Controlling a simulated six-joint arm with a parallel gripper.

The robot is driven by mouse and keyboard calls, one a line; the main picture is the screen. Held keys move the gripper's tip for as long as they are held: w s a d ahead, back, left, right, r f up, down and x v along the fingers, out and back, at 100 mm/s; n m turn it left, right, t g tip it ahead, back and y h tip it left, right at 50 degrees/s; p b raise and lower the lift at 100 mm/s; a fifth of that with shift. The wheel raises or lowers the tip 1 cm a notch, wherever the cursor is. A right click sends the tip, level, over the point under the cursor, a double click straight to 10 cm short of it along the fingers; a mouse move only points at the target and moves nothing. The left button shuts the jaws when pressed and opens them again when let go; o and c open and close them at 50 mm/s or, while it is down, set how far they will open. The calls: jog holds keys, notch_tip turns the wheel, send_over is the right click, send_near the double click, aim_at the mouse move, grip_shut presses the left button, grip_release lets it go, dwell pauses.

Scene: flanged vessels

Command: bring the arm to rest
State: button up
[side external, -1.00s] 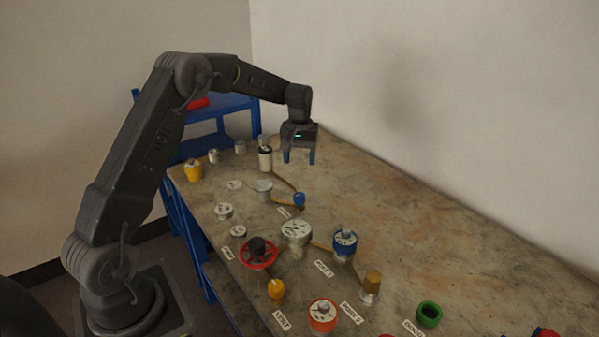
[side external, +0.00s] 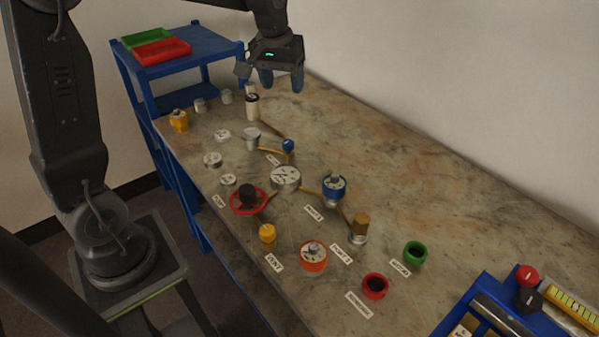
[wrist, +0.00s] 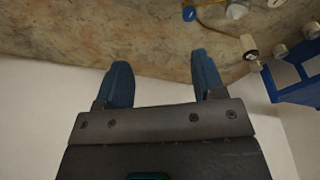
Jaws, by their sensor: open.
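My gripper (side external: 282,80) is high over the far end of the bench, close to the back wall, with its blue fingers pointing down. In the wrist view my gripper (wrist: 160,85) has its two blue fingers wide apart with nothing between them. The fingers touch nothing. The stone-topped bench (side external: 420,180) lies below, with a white cylinder with a dark top (side external: 252,106) standing below and left of the fingers.
Flanged vessels stand on the bench, among them a central one (side external: 286,178), a blue-collared port (side external: 334,188) and a red handwheel (side external: 248,200). Green (side external: 414,253) and red (side external: 375,286) rings lie nearer. A blue shelf (side external: 185,55) holds trays.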

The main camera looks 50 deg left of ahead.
jog(key=s+d+m+t, duration=0.1)
jog(key=s+d+m, duration=0.2)
jog(key=s, duration=0.7)
jog(key=s+d+m+t, duration=0.2)
jog(key=s+d, duration=0.5)
jog(key=s, duration=0.4)
jog(key=shift+s+d+r+m+h, duration=0.2)
jog(key=shift+d+r+m+h, duration=0.15)
jog(key=shift+r+m, duration=0.1)
